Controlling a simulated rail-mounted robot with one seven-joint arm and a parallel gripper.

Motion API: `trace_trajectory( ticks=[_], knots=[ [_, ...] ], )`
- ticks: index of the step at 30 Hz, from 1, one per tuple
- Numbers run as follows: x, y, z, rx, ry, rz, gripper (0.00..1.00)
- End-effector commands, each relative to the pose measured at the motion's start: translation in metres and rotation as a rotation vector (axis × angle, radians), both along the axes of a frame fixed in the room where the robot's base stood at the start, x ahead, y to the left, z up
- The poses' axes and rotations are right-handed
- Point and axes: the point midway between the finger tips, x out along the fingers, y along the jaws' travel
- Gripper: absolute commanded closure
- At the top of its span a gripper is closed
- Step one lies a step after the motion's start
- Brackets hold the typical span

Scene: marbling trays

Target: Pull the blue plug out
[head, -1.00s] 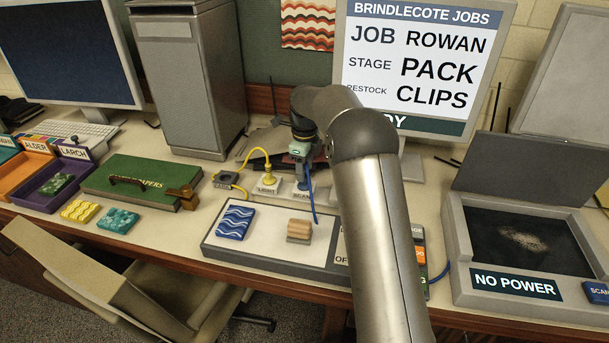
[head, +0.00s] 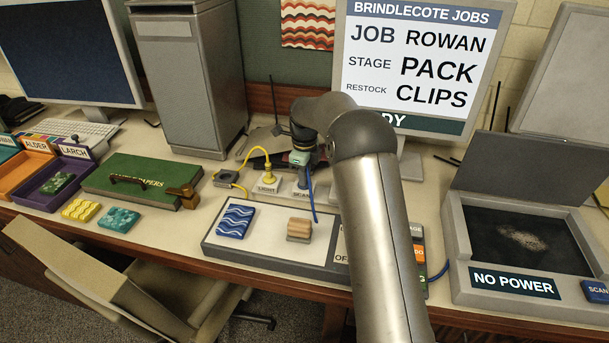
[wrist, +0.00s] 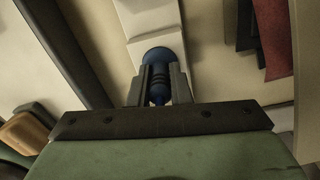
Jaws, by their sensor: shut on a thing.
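The blue plug (wrist: 158,63) is between the two dark fingers of my gripper (wrist: 158,85) in the wrist view, with its wide round end towards the pale strip. In the head view the plug (head: 303,181) is small and partly hidden by my gripper (head: 302,167), above the SCAN position of the power strip (head: 300,195). My gripper is shut on the plug and points down. A blue cord hangs in front of it. I cannot tell whether the plug's pins are in the socket.
A yellow plug (head: 267,174) with a yellow cord stands at the LIGHT position, close on the left. A tray (head: 270,255) with a blue wavy block and a wooden-topped block lies in front. The scanner (head: 520,300) at right reads NO POWER.

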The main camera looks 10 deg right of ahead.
Motion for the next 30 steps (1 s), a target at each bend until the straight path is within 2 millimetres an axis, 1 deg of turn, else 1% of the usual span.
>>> trace_trajectory(
  ticks=[5,17,30],
  knots=[
    [-0.001,0.0,-0.002,-0.001,0.004,0.0,1.0],
    [-0.001,-0.001,0.006,-0.001,0.003,-0.001,1.0],
    [0.0,0.0,0.009,0.0,0.001,0.0,1.0]
  ],
)
